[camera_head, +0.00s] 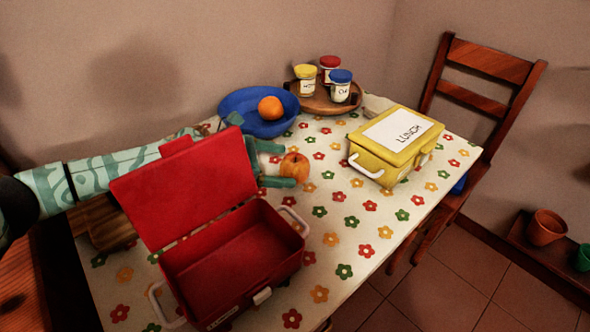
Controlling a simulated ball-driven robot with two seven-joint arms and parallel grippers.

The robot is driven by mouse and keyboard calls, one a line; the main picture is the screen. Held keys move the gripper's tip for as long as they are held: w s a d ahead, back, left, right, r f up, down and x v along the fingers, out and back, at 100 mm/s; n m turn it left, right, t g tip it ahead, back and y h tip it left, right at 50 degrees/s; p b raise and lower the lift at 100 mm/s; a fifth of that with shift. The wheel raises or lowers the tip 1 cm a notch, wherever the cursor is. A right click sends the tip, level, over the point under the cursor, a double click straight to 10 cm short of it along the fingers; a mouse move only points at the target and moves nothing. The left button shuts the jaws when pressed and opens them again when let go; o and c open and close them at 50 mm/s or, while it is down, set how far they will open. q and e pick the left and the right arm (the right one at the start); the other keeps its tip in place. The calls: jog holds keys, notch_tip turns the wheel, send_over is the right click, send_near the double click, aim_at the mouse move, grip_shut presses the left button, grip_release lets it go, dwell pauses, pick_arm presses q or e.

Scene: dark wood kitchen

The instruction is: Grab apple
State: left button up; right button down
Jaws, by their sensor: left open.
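A red and yellow apple (294,167) sits on the flower-patterned table cloth, right of the red lunch box's raised lid. My left gripper (280,165) comes in from the left behind that lid. Its two green fingers are open, one on the far side of the apple and one on the near side. The apple is at the fingertips; I cannot tell if they touch it. The lid hides part of my left gripper and wrist. My right gripper is not in view.
The open, empty red lunch box (232,252) stands in front. A blue bowl (238,110) with an orange (270,108) is behind the apple. A closed yellow lunch box (397,151) is to the right. A wooden tray (318,104) holds jars. Cloth between the boxes is clear.

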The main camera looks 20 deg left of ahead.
aim_at(296, 167)
pick_arm(q)
jog(key=b+x, duration=0.1)
jog(key=x, duration=0.3)
jog(key=shift+d+f, duration=0.2)
jog(key=shift+w+d, duration=0.1)
jog(key=shift+r, duration=0.15)
jog(key=c, duration=1.1)
jog(key=shift+c, duration=0.2)
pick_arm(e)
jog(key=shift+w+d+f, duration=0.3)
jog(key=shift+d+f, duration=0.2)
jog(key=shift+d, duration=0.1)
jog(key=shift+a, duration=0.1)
